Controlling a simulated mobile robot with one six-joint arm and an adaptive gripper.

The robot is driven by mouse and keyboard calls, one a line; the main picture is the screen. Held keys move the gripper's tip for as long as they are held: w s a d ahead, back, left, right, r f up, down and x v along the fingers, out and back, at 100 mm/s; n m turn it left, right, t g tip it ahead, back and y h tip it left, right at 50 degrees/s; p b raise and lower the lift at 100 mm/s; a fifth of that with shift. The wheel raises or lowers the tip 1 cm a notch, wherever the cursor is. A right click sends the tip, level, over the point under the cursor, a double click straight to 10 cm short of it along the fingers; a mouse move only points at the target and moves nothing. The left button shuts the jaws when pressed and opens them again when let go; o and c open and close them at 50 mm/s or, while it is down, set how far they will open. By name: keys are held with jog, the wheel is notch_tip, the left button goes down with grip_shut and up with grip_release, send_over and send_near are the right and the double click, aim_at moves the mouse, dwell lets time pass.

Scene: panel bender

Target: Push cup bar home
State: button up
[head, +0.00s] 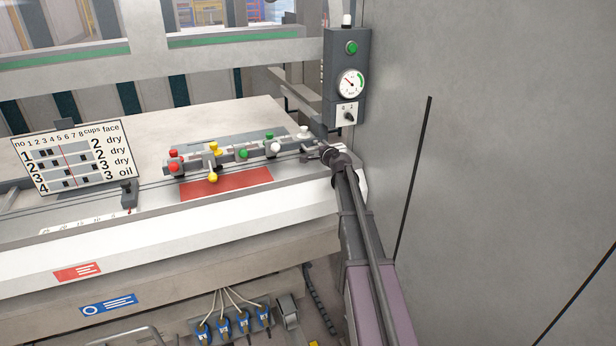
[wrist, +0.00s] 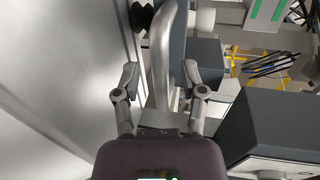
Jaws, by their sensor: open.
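The cup bar (head: 228,155) is a grey bar with red, yellow, green and white knobs and fittings, lying along the machine bed (head: 240,118) in the head view. My gripper (head: 322,150) is at its right end, small and partly hidden by my arm. In the wrist view my gripper (wrist: 160,72) is open, with one finger on each side of a pale curved grey part (wrist: 162,50). I cannot tell whether the fingers touch that part, or whether it belongs to the cup bar.
A grey box (head: 347,75) with a gauge, green button and switch stands behind my gripper. A plain grey wall (head: 500,130) closes off the right. A red plate (head: 228,183) lies in front of the bar. A numbered chart (head: 72,158) stands at left. Blue connectors (head: 235,323) hang below.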

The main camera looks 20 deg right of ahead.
jog(key=a+f+p+v, duration=0.1)
jog(key=p+v, duration=0.2)
jog(key=v, duration=1.5)
jog(key=s+a+f+n+g+y+p, duration=0.3)
jog(key=s+a+n+g+p, duration=0.2)
jog(key=s+a+n, duration=0.5)
jog(key=shift+a+f+g+y, duration=0.25)
jog(key=shift+a+g, duration=1.05)
jog(key=shift+a, duration=1.65)
jog(key=shift+s+r, duration=0.1)
jog(key=shift+s, duration=0.05)
jog(key=w+d+r+m+t+h+b, duration=0.1)
jog(key=w+d+m+t+b, duration=0.1)
jog(key=w+d+m, duration=0.3)
jog(key=w+d+r+m+t+h+b, duration=0.2)
jog(key=w+d+m+t, duration=0.3)
jog(key=w+d, duration=0.5)
jog(key=d+b, duration=0.1)
jog(key=d, duration=0.2)
jog(key=shift+r+t, duration=0.3)
